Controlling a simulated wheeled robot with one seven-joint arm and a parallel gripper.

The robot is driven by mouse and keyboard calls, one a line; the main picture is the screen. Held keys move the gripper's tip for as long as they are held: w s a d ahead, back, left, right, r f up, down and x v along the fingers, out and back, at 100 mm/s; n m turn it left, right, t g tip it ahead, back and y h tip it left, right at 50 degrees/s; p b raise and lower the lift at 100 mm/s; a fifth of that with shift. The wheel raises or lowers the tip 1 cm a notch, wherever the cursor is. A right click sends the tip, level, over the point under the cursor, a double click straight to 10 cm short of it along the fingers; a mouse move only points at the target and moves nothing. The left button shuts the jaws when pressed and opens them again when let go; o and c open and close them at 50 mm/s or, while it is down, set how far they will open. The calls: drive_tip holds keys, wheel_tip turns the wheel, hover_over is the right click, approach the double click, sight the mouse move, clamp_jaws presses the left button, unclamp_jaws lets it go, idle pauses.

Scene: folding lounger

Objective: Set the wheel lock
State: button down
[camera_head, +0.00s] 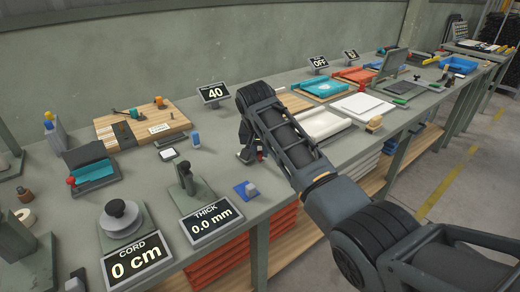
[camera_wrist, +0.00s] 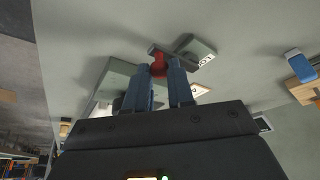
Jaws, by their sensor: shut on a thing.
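In the wrist view, a small red knob or lever (camera_wrist: 158,65) stands between the tips of my gripper (camera_wrist: 160,72). My two blue-grey fingers are closed on it. It belongs to a small grey-green device (camera_wrist: 195,48) with a dark bar and a white label whose text I cannot read for sure. In the head view, my gripper (camera_head: 248,154) is low over the bench, and a bit of red (camera_head: 261,156) shows beside it. My arm and gripper hide most of the device there. I cannot tell which position the lever is in. No lounger or wheel can be made out.
The grey bench (camera_head: 225,178) carries many fixtures. A thickness gauge (camera_head: 187,183) and a blue pad with a pale block (camera_head: 247,189) stand in front of my gripper. A white tray (camera_head: 320,124) lies to the right, and a wooden board (camera_head: 140,125) to the left.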

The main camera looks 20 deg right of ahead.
drive_tip(key=shift+d, duration=0.15)
drive_tip(key=n, duration=0.1)
drive_tip(key=d+n+y+p, duration=0.1)
drive_tip(key=n, duration=0.1)
drive_tip(key=shift+w+d+r, duration=0.1)
drive_tip(key=shift+w+d, duration=0.15)
drive_tip(key=shift+w, duration=0.1)
drive_tip(key=n, duration=0.1)
drive_tip(key=w+d+n+y, duration=0.1)
drive_tip(key=shift+d+n+t, duration=0.1)
drive_tip(key=shift+n+t, duration=0.2)
drive_tip(key=shift+n, duration=0.1)
drive_tip(key=n, duration=0.1)
drive_tip(key=w+d+n+y+b, duration=0.1)
drive_tip(key=shift+f+n, duration=0.25)
drive_tip(key=shift+n, duration=0.05)
drive_tip(key=shift+w+d+n+y+b, duration=0.25)
drive_tip(key=shift+w+n+y+b, duration=0.25)
drive_tip(key=shift+n+b, duration=0.6)
drive_tip(key=shift+w+d+r+n+g+y+b, duration=0.15)
drive_tip(key=shift+w+n+g+y+b, duration=0.2)
drive_tip(key=shift+n+b, duration=0.4)
